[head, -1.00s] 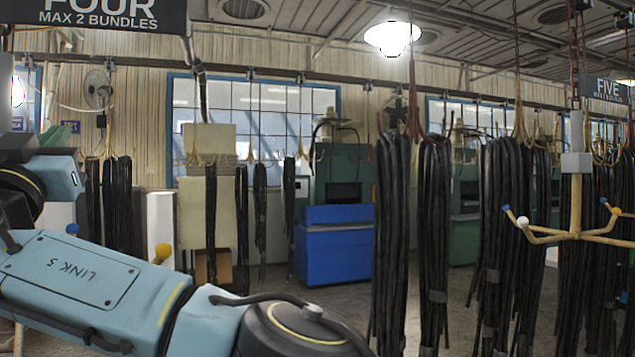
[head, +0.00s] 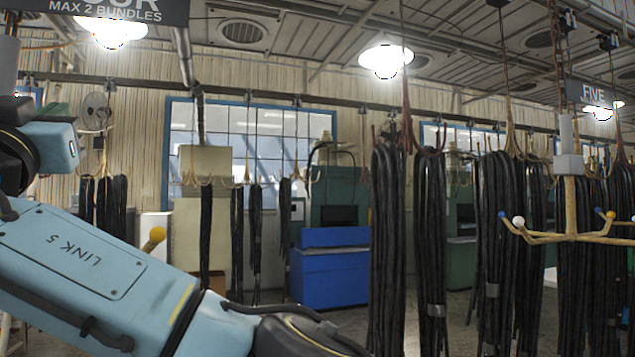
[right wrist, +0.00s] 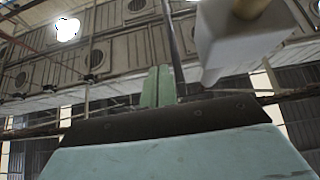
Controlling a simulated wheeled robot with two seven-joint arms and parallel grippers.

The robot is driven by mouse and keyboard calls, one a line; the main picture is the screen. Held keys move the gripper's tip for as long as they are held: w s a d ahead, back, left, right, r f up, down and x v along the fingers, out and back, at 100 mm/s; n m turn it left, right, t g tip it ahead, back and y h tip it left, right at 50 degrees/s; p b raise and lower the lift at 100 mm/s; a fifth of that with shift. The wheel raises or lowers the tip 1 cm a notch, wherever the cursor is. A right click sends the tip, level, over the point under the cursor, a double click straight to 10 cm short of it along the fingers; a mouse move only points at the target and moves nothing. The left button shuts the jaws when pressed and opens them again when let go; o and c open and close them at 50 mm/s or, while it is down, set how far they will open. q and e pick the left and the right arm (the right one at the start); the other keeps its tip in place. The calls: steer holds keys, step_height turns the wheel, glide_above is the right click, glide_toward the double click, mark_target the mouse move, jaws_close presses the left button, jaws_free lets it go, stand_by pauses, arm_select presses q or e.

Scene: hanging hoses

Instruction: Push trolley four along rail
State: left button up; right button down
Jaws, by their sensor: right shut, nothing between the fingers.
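The FOUR sign (head: 105,10) hangs at the top left of the head view, its top cut off. A grey post (head: 8,62) shows below it at the left edge. A yellow-tipped peg (head: 155,238) sticks out from behind my right arm; the rest of that hanger is hidden. In the right wrist view my right gripper (right wrist: 158,72) has its green fingers together and empty. A pale block (right wrist: 240,45) with a yellowish pole is close to the right of the fingers; I cannot tell whether they touch. My left gripper is not in view.
An overhead rail (head: 260,90) crosses the room. Black hose bundles (head: 388,240) hang at the middle and right. The FIVE sign (head: 595,92) hangs above another yellow hanger (head: 570,215) with coloured tips. A blue cabinet (head: 330,275) stands on the floor behind.

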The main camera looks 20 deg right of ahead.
steer(key=s+b, duration=0.4)
steer(key=s, duration=0.2)
steer(key=shift+a, duration=0.2)
stand_by(0.4)
